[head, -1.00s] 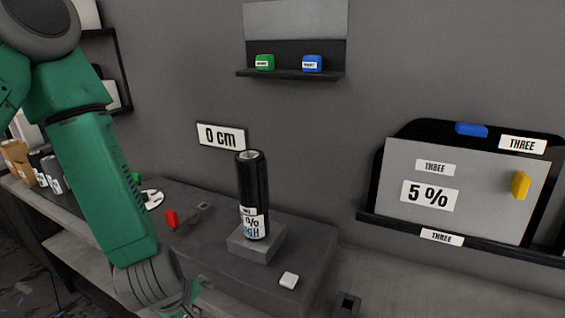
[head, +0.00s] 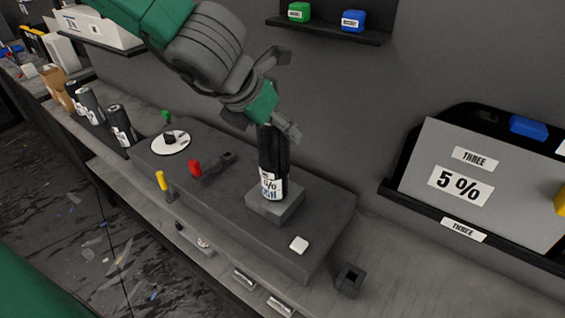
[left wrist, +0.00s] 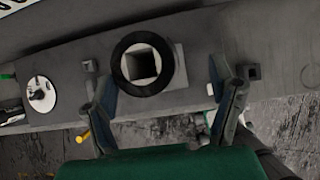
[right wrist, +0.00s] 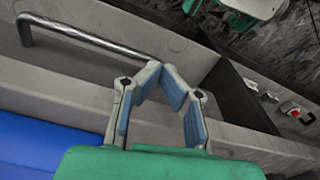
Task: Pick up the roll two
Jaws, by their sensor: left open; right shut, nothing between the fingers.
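A black roll (head: 272,165) with a white label stands upright on a grey block (head: 275,206) on the dark bench unit. The label is partly readable, and I cannot read "two" on it. My left gripper (head: 266,117) is open right above this roll's top. In the left wrist view, the roll's round end (left wrist: 122,68) with a square hole shows ahead of the spread fingers (left wrist: 163,97), with nothing gripped. Several similar rolls (head: 121,126) stand at the left. My right gripper (right wrist: 164,78) is shut and empty, away from the roll.
A red handle (head: 194,168), a yellow handle (head: 161,181) and a white disc (head: 171,143) are on the bench unit. A white button (head: 299,244) lies at its front. A panel (head: 470,170) marked 5 % leans on the wall at right. A metal bar (right wrist: 90,38) is near the right gripper.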

